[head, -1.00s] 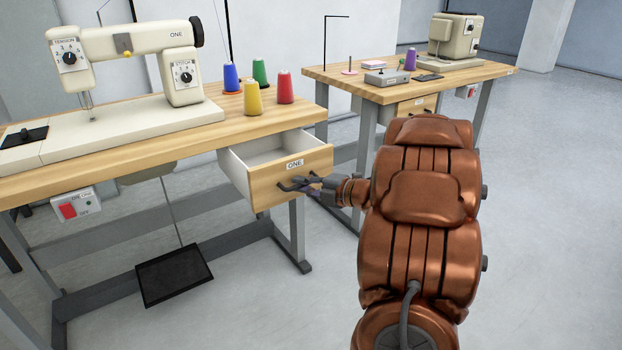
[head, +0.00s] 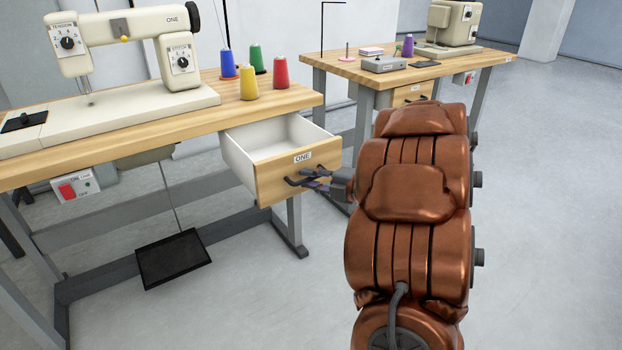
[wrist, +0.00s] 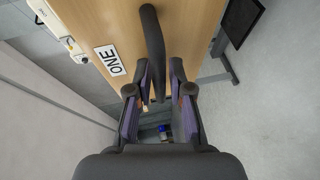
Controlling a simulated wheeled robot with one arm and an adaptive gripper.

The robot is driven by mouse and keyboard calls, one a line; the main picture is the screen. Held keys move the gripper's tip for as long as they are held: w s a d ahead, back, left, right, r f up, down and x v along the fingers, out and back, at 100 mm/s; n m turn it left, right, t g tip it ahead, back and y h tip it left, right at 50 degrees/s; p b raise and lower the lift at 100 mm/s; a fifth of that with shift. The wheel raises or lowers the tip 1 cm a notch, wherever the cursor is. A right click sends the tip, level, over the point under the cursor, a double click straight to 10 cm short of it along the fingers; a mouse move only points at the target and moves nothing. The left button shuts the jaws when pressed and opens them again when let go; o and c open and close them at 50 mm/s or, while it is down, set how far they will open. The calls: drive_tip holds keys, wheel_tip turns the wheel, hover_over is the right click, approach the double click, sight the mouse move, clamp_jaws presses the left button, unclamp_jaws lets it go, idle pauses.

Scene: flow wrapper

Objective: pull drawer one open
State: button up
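Drawer one (head: 298,175) is under the near table, pulled well out, with its white inside showing empty where I can see it. Its wooden front has a "ONE" label and a dark bar handle (head: 290,182). My gripper (head: 318,180) is at this handle, at the right part of the drawer front. The "ONE" label (wrist: 109,60) shows to the left of the handle. The exact pad contact is hard to see.
A sewing machine (head: 180,62) and several thread cones stand on the near table (head: 120,132). A black pedal (head: 173,258) hangs low below. A second table (head: 345,68) with its own drawer stands behind at the right. The floor at the right is clear.

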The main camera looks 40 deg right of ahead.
drive_tip(key=shift+o, duration=1.2)
drive_tip(key=v, duration=1.2)
drive_tip(key=shift+d+r, duration=0.1)
